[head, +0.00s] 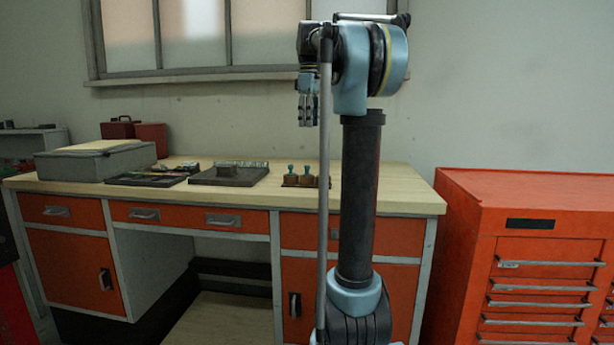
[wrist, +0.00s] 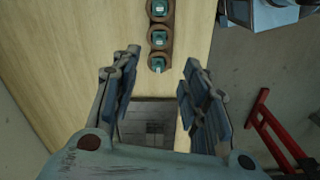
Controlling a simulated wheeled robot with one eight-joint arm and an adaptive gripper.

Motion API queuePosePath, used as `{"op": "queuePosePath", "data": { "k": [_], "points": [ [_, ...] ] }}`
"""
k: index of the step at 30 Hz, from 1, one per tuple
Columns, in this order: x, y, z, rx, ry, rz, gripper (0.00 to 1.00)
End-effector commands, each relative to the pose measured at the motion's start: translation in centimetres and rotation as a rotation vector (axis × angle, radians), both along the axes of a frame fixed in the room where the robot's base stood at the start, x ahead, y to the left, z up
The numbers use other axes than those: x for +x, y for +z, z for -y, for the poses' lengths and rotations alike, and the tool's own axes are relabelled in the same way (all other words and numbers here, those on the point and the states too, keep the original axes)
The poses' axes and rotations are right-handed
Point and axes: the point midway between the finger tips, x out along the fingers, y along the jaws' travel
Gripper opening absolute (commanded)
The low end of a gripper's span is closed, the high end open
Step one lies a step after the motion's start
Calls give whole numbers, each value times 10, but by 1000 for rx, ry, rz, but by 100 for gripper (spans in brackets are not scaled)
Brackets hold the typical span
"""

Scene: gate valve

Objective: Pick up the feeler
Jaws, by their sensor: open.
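I cannot pick out the feeler for certain; small tools lie on a dark flat tray (head: 128,180) on the workbench (head: 400,190) in the head view, too small to name. My gripper (head: 307,122) hangs above the bench, pointing down, well clear of its top. In the wrist view my gripper (wrist: 160,58) is open, its two fingers wide apart with nothing between them. Below it, a brown holder (wrist: 171,20) with green-topped pieces lies at the top, and a dark grey tray (wrist: 135,110) shows partly between the fingers.
A grey block tray (head: 205,178) and the green-topped pieces (head: 308,177) stand mid-bench. A large grey box (head: 90,165) is at the left, with dark red boxes (head: 150,135) behind. A red tool cabinet (head: 540,215) stands right. The bench's right end is bare.

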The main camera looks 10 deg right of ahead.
Motion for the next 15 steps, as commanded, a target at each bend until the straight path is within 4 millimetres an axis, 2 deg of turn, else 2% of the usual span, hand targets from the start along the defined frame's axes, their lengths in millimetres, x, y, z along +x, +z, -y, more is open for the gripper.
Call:
{"op": "queuePosePath", "data": {
  "k": [5,15],
  "points": [
    [6,-3,0,0,19,-4,41],
    [6,-59,0,0,19,-4,41]
  ]
}}
